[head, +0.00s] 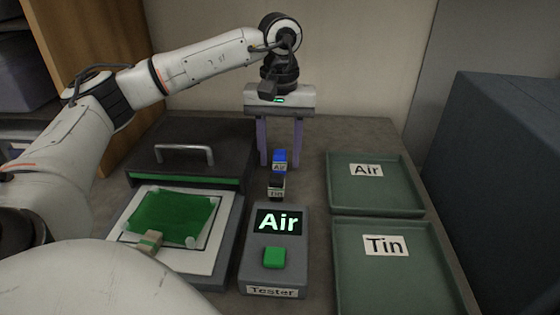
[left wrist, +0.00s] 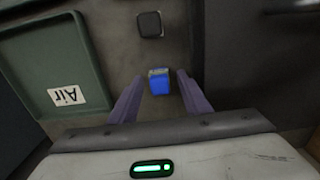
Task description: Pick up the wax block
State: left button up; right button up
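My left gripper (head: 280,155) points down at the back of the table, its two purple fingers spread. A small blue block (head: 280,158) with an "Air" label shows between the fingers. In the left wrist view the blue block (left wrist: 159,84) lies between the open fingertips (left wrist: 159,76), with gaps on both sides. A dark block labelled "Tin" (head: 276,187) stands in front of it. A tan block (head: 149,241) sits at the front edge of the green pane (head: 172,217). No block is clearly marked as wax. My right gripper is out of view.
A grey tester (head: 246,262) with a green button (head: 277,257) and a screen reading "Air" stands in front. Green trays labelled "Air" (head: 411,194) and "Tin" (head: 445,283) lie right. A dark box with a handle (head: 184,148) stands behind the pane.

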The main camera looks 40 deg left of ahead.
aim_at(280, 152)
pick_arm(q)
grip_shut()
jog(key=shift+r, duration=0.1)
notch_tip(280, 152, up, 10)
jog(key=shift+f+p, duration=0.1)
jog(key=shift+p, duration=0.45)
